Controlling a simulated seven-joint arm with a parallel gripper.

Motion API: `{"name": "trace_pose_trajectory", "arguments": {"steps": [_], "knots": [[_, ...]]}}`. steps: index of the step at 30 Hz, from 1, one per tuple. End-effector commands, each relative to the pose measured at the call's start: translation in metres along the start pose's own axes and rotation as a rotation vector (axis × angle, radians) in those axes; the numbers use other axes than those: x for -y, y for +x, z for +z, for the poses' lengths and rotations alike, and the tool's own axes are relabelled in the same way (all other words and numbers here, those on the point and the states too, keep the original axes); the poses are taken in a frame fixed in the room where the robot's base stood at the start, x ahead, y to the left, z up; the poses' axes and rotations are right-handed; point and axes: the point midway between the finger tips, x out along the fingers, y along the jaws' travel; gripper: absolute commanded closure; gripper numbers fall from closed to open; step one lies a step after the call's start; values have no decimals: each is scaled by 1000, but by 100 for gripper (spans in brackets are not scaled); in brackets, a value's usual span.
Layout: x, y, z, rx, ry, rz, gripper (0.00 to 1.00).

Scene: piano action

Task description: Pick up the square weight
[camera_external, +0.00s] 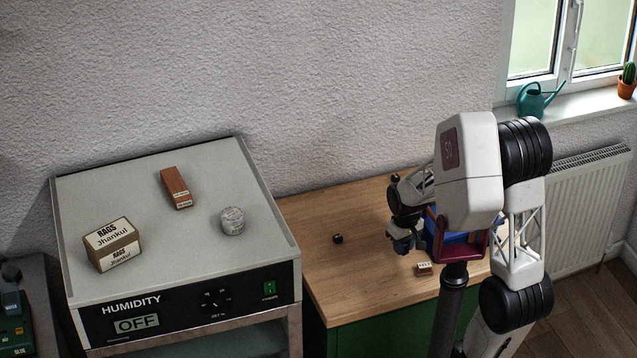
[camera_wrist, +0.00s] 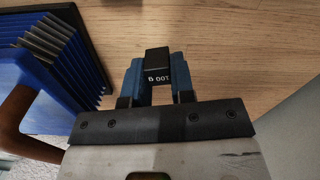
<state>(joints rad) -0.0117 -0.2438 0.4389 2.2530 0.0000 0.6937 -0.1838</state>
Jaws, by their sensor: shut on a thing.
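My gripper, seen in the wrist view (camera_wrist: 157,78), has blue fingers and is shut on a small black block (camera_wrist: 157,60). The block has white lettering that seems to read "B DOT". In the external view my gripper (camera_external: 401,243) is over the wooden bench, and the held block cannot be made out there. I cannot tell from the frames which black piece is the square weight.
A blue and maroon box (camera_external: 462,245) stands right of my gripper; blue parts with grey fins (camera_wrist: 55,50) are close at left in the wrist view. A small labelled wooden block (camera_external: 424,269) lies near. The humidity cabinet (camera_external: 135,190) stands left. Bench between is mostly clear.

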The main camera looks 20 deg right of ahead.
Motion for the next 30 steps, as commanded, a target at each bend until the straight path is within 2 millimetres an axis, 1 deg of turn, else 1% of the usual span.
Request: {"name": "trace_pose_trajectory", "arguments": {"steps": [3, 9, 15, 21, 30], "knots": [[4, -2, 19, -1, 0, 0, 100], [9, -5, 49, -1, 0, 0, 100], [14, -8, 74, -2, 0, 0, 100], [17, -9, 91, -2, 0, 0, 100], [19, -10, 101, 0, 0, 0, 100]]}}
